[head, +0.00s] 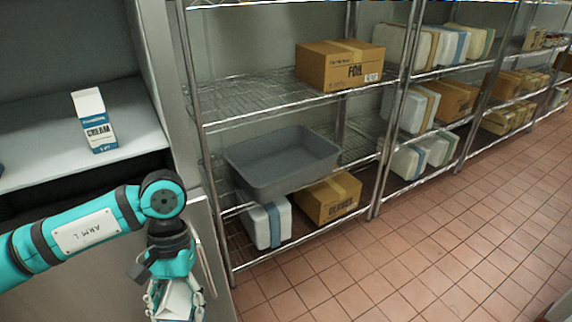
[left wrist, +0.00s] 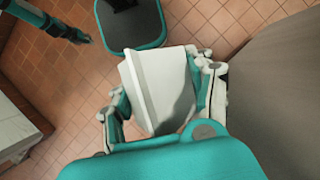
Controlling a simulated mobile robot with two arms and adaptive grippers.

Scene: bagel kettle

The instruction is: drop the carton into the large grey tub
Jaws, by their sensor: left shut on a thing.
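My left gripper (head: 174,303) is low at the bottom left of the head view, shut on a white carton (left wrist: 158,90). In the left wrist view the carton is tilted between the fingers (left wrist: 165,105), over the tiled floor. Only a small part of the held carton shows in the head view (head: 177,298). The large grey tub (head: 281,158) stands on a wire shelf, up and to the right of the gripper and apart from it. The visible inside of the tub looks empty.
Another carton, labelled CREAM (head: 94,121), stands on a light shelf (head: 40,152) at the left. The wire rack (head: 262,106) holds a FOIL box (head: 340,65) above the tub and a brown box (head: 329,198) below it. The tiled floor (head: 440,240) at right is clear.

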